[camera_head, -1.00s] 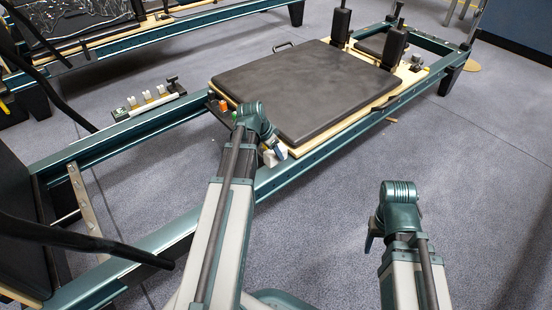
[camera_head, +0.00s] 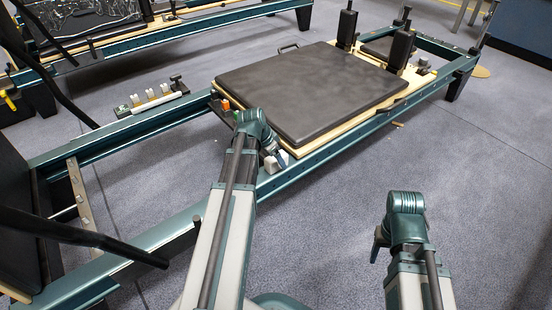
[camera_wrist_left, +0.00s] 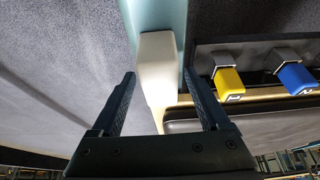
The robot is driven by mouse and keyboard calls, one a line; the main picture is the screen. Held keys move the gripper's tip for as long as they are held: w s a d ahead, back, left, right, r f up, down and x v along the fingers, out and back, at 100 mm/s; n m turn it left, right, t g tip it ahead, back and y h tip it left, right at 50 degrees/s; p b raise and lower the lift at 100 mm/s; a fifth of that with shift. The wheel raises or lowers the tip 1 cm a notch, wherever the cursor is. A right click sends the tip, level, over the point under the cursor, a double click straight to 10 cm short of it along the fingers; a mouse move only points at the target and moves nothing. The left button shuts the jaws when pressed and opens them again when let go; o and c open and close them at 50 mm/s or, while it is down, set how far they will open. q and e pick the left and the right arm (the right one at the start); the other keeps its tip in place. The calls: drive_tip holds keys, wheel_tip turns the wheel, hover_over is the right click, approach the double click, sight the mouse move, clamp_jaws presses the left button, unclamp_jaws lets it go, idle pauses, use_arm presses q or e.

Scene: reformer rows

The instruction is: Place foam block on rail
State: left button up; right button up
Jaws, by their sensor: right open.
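A white block (camera_head: 271,164), which looks like the foam block, sits at the near teal rail (camera_head: 330,152) of the reformer, by the carriage's near left corner. In the left wrist view the white block (camera_wrist_left: 157,62) lies against the teal rail, between and beyond the fingertips. My left gripper (camera_wrist_left: 160,78) is open around it, with a gap visible on each side. In the head view my left wrist hides most of that gripper. My right gripper (camera_head: 378,246) hangs over the floor to the right, empty and mostly hidden by its arm.
The black carriage pad (camera_head: 310,88) is right behind the block. Yellow (camera_wrist_left: 228,82) and blue (camera_wrist_left: 295,77) tabs sit beside the rail in the left wrist view. A tray of small white items (camera_head: 150,100) lies beyond the frame. Floor at right is clear.

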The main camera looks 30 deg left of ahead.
use_arm(q)
drive_tip(key=shift+r, duration=0.1)
drive_tip(key=p+v, duration=1.1)
drive_tip(key=v, duration=0.1)
drive_tip(key=s+d+g+y, duration=0.1)
drive_tip(key=s+d, duration=0.3)
drive_tip(key=d, duration=0.6)
drive_tip(key=s+d+f+g+y, duration=0.1)
drive_tip(key=s+d, duration=0.3)
drive_tip(key=d, duration=0.7)
drive_tip(key=s+d+g+y, duration=0.1)
drive_tip(key=s+d, duration=0.3)
drive_tip(key=d, duration=0.7)
drive_tip(key=shift+f+g, duration=0.2)
drive_tip(key=shift+g, duration=0.5)
drive_tip(key=shift+d+r+p, duration=0.1)
drive_tip(key=shift+p, duration=0.2)
